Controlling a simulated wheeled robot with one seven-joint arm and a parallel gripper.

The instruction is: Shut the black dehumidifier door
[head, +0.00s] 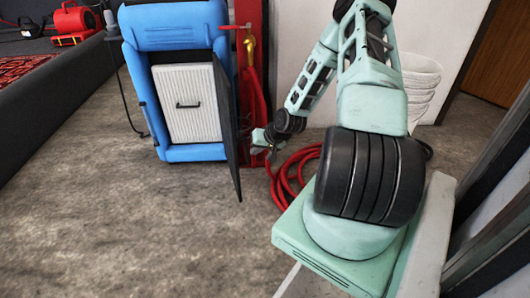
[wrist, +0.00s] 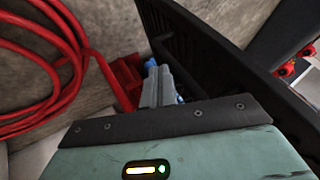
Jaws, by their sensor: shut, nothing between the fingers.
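The blue dehumidifier (head: 178,20) stands upright on the floor in the head view. Its black door (head: 229,130) stands open, hinged at the right side and swung out toward the camera. A pale ribbed filter with a dark handle (head: 190,118) shows inside the opening. My gripper (head: 262,140) is just right of the door, on its outer side, near floor level. In the wrist view the grey fingers (wrist: 158,84) are together with nothing between them. The door (wrist: 205,55) rises close beside them as a dark panel; whether they touch it I cannot tell.
A red hose (head: 290,172) lies coiled right of the door, also seen in the wrist view (wrist: 45,60). A red post with a brass tap (head: 249,50) stands behind. White stacked buckets (head: 421,88) are by the wall. Floor left and in front of the dehumidifier is clear.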

